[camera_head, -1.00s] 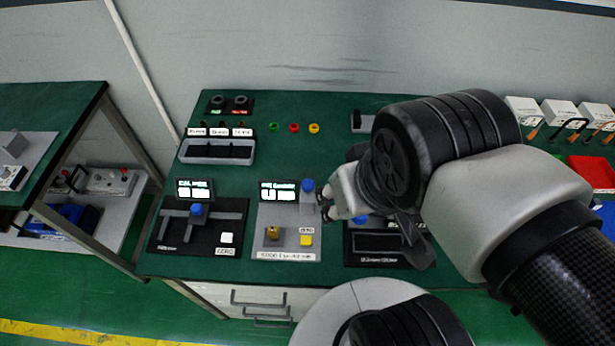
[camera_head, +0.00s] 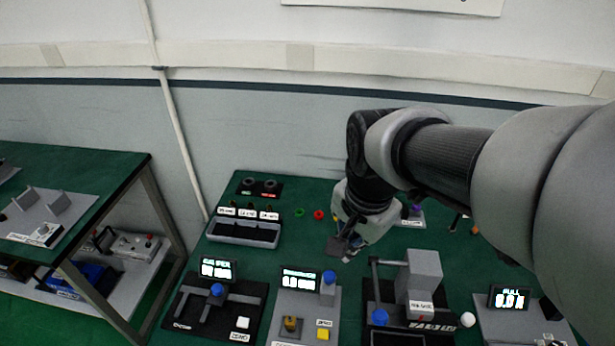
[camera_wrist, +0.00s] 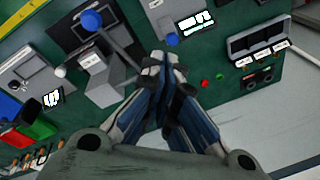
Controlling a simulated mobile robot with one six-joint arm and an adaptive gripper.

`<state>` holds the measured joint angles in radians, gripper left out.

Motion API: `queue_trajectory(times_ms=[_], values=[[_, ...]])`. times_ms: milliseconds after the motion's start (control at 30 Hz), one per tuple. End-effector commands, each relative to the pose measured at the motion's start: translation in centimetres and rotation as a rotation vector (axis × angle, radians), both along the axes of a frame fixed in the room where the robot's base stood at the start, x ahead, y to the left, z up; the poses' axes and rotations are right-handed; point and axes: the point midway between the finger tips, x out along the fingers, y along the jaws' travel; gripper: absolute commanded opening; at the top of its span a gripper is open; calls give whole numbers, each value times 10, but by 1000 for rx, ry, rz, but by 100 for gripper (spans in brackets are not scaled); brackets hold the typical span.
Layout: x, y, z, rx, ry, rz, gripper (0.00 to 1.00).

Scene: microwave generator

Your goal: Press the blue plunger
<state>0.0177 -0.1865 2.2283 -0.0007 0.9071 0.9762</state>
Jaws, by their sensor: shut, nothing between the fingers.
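A blue-topped plunger (camera_head: 328,281) stands upright on the grey panel (camera_head: 296,306) in the head view, right of that panel's lit display (camera_head: 300,279). Its blue top also shows in the wrist view (camera_wrist: 172,39), just beyond my fingertips. My gripper (camera_head: 347,254) is shut and empty. It hangs behind and slightly right of the plunger in the head view, apart from it. In the wrist view the fingers (camera_wrist: 163,62) meet at their tips. A yellow button (camera_head: 323,334) and a brass-coloured part (camera_head: 290,325) sit on the same panel.
A grey block device with a lever and blue ball (camera_head: 379,317) stands right of the plunger. A black slider device with a blue knob (camera_head: 217,289) is at left. A grey tray (camera_head: 243,232) and coloured buttons lie behind. Green tabletop is bare between tray and panel.

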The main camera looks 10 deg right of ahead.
Motion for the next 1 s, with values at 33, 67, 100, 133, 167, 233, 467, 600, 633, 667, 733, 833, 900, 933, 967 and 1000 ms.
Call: queue_trajectory(times_ms=[33,67,100,133,167,233,467,600,633,667,733,833,900,933,967,1000], values=[[13,-1,-5,17,30,-94,0],[21,-1,-8,27,44,-157,0],[30,-2,-14,39,61,-239,0],[37,-3,-18,48,74,-301,0],[44,-3,-23,56,87,-361,0],[58,-4,-33,69,112,-492,0],[87,-7,-65,86,166,-801,0],[94,-8,-73,89,177,-877,0],[94,-8,-74,90,178,-884,0],[94,-8,-74,89,178,-889,0],[95,-8,-75,90,178,-893,0],[94,-8,-75,90,178,-892,0],[94,-8,-75,90,178,-891,0],[94,-8,-75,90,178,-891,0],[94,-8,-75,90,178,-890,0],[94,-8,-76,90,178,-890,0]])
